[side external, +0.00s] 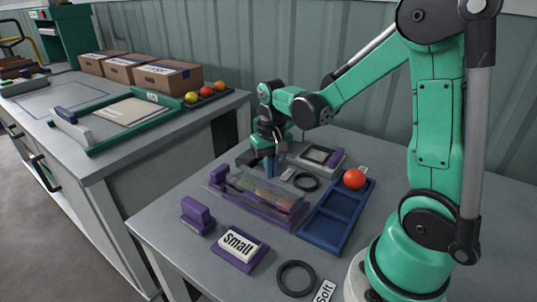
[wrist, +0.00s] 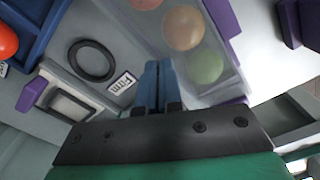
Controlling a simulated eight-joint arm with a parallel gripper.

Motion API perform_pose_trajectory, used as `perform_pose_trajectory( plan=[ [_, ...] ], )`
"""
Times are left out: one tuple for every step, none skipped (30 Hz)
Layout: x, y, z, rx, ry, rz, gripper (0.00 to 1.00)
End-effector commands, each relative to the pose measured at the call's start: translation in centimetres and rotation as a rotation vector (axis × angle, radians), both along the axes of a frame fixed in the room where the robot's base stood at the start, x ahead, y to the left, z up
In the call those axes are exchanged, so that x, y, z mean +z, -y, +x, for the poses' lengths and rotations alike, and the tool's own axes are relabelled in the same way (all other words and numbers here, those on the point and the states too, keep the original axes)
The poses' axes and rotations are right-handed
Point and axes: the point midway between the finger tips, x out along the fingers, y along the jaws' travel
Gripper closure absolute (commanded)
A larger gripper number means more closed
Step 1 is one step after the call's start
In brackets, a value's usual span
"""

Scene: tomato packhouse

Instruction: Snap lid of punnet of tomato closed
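The clear punnet (side external: 283,206) sits in a purple holder (side external: 246,207) on the near bench, with several tomatoes inside. In the wrist view an orange tomato (wrist: 183,28) and a green one (wrist: 205,65) show through clear plastic. A clear lid seems to lie over the punnet; I cannot tell whether its edge is snapped down. My gripper (side external: 269,167) points down at the punnet's far edge. Its blue fingers (wrist: 158,72) are together with nothing visible between them, beside the punnet wall. Whether the tips touch the lid or rim is unclear.
A blue compartment tray (side external: 325,222) holding a red tomato (side external: 354,179) stands right of the punnet. A black ring (side external: 306,182) and a scale-like device (side external: 320,157) are behind. A "Small" block (side external: 239,244) and purple stand (side external: 197,216) are in front.

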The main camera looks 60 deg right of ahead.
Motion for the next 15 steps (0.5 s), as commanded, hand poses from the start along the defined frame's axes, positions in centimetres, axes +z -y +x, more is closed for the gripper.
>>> perform_pose_trajectory(
  plan=[
    [0.0,0.0,0.0,0.000,0.000,-0.001,1.00],
    [0.0,0.0,0.0,0.000,0.000,-0.001,1.00],
    [0.0,0.0,0.0,0.000,0.000,-0.001,1.00],
    [0.0,0.0,0.0,0.000,0.000,-0.001,1.00],
    [0.0,0.0,0.0,0.000,0.000,-0.001,1.00],
    [0.1,0.0,0.0,0.000,0.000,-0.001,1.00],
    [0.3,0.0,0.0,0.000,0.000,-0.001,1.00],
    [0.4,0.0,0.0,0.000,0.000,-0.001,1.00],
    [0.8,0.0,0.0,0.000,0.000,-0.001,1.00],
    [1.0,0.0,0.0,0.000,-0.001,-0.001,1.00],
    [1.3,0.0,0.0,0.000,-0.001,-0.001,1.00],
    [1.7,0.0,0.0,0.000,-0.001,-0.001,1.00],
    [1.9,0.0,0.0,0.000,-0.001,-0.001,1.00],
    [2.2,0.0,0.0,0.000,-0.001,-0.001,1.00],
    [2.6,0.0,0.0,0.000,-0.001,-0.001,1.00]
  ],
)
